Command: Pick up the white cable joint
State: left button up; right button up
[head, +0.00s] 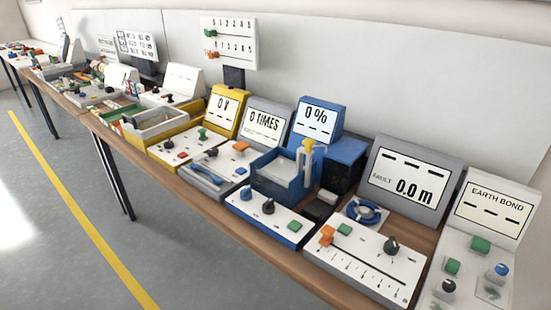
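I cannot pick out the white cable joint with certainty in the head view. A small upright fixture with a yellow top (308,146) stands beside that box. A blue coiled cable (363,212) lies in front of the grey "0.0 m" display (409,183). Neither of my grippers shows in the view.
A long wooden bench (225,205) runs along the wall, crowded with instruments. A yellow "0 V" unit (223,108), a grey "0 TIMES" unit (264,122) and an "EARTH BOND" unit (492,207) stand on it. The grey floor (50,190) in front is clear.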

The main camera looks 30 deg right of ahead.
aim_at(326, 196)
jog(key=l+z, duration=0.1)
jog(key=z, duration=1.1)
jog(key=l+u, duration=0.15)
jog(key=l, duration=0.25)
jog(key=k+l+u, duration=0.15)
jog(key=l, duration=0.3)
jog(key=k+l+u, duration=0.15)
jog(key=l, duration=0.25)
